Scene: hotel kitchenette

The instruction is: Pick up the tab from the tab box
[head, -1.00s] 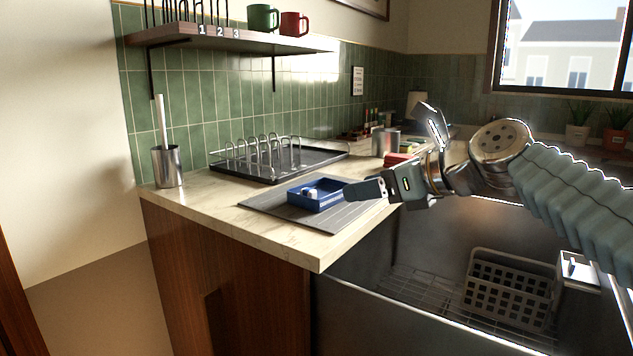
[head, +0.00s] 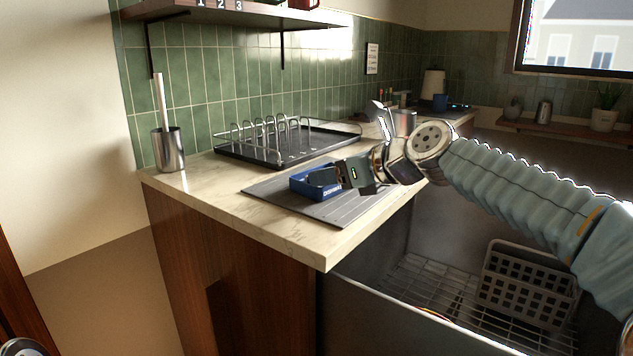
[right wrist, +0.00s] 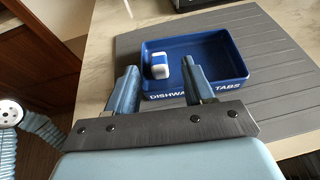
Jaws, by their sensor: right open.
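The blue tab box (head: 306,190) sits on the grey ribbed mat on the counter. In the right wrist view the open-topped box (right wrist: 232,88) holds a white and blue tab (right wrist: 159,66) near its left end. The tab is hidden in the head view. My right gripper (head: 342,177) is at the box, partly covering it. In the right wrist view its two fingers (right wrist: 158,77) are apart, with the tab beyond and between their tips. The right finger overlaps the box; the left finger shows just outside its left wall. Nothing is held. My left gripper is not in view.
The grey mat (head: 275,195) lies near the counter edge. A dish rack (head: 290,148) stands behind it and a metal holder with a brush (head: 170,150) to the left. The sink with a grey basket (head: 525,285) is at right. Counter (head: 215,185) left of the mat is clear.

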